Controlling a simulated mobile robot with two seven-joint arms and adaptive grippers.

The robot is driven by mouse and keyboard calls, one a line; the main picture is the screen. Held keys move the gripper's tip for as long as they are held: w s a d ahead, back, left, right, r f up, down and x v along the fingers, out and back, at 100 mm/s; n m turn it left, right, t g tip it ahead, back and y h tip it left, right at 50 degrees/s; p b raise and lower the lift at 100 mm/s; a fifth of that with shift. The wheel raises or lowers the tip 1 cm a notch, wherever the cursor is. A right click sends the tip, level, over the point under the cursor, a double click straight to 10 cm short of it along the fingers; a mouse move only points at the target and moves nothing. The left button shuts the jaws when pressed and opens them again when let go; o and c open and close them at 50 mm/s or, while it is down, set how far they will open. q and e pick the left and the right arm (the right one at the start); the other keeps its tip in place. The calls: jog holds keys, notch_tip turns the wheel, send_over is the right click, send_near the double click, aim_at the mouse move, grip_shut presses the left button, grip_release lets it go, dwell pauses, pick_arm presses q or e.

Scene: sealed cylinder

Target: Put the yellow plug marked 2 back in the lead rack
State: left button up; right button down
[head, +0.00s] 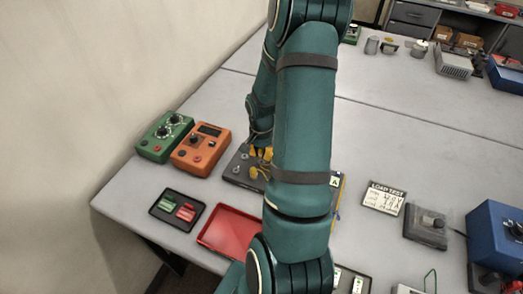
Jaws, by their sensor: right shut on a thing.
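My right arm crosses the middle of the head view, and its gripper (259,146) points down behind the forearm, over a dark grey board (236,170). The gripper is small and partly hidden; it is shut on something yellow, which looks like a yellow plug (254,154). The mark 2 is too small to read. Another yellow piece (254,173) shows at the board just below. My forearm hides much of the board; a label A (334,182) shows at its right. I cannot make out the lead rack for certain. My left gripper is out of view.
Green (158,150) and orange (187,162) meters stand left of the board. A black tray (160,213) with green and red pieces and an empty red tray (214,240) lie in front. A LOAD TEST card (384,198) and blue box (488,235) are right.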

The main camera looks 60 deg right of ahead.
jog(key=shift+f+b, duration=0.4)
jog(key=shift+f, duration=0.45)
dwell(1.6)
